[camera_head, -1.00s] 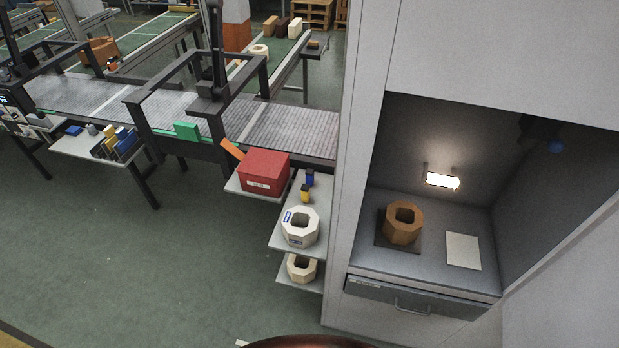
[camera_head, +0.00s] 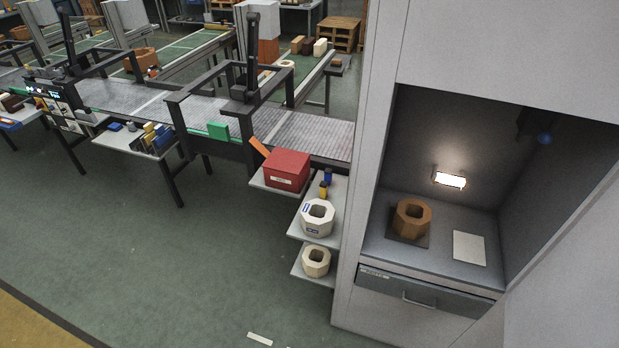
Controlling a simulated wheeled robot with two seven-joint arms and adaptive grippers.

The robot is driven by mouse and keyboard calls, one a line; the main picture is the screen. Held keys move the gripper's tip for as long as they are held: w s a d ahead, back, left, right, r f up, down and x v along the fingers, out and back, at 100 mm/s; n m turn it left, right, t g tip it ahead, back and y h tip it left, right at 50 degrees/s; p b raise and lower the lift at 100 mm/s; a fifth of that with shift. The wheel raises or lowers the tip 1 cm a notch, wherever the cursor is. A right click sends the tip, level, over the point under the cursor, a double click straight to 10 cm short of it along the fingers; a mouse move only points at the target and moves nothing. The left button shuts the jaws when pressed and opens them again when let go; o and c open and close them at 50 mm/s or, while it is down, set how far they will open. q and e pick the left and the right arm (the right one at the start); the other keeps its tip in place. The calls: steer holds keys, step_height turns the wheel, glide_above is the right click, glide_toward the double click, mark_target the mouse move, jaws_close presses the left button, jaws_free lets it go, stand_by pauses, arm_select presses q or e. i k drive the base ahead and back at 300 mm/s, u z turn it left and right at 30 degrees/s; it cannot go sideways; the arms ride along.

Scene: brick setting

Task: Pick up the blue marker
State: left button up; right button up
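A small upright blue object (camera_head: 328,176), which looks like the blue marker, stands on the upper side shelf (camera_head: 297,229) left of the tall grey cabinet. A similar yellow marker (camera_head: 323,190) stands just in front of it. A white octagonal block (camera_head: 318,218) with a blue label is on the same shelf, nearer to me. The blue object is too small to make out its cap or details. Neither of my grippers is in view.
A red box (camera_head: 286,170) sits on a shelf left of the markers. The cabinet (camera_head: 365,230) stands close on the right, with a brown octagonal block (camera_head: 411,217) in its lit recess. A conveyor (camera_head: 300,134) runs behind. Green floor (camera_head: 200,260) is open in front.

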mark_target(328, 172)
steer(key=u, duration=0.65)
steer(key=i, duration=0.7)
steer(key=u, duration=0.7)
steer(key=i, duration=0.75)
steer(key=z, duration=0.15)
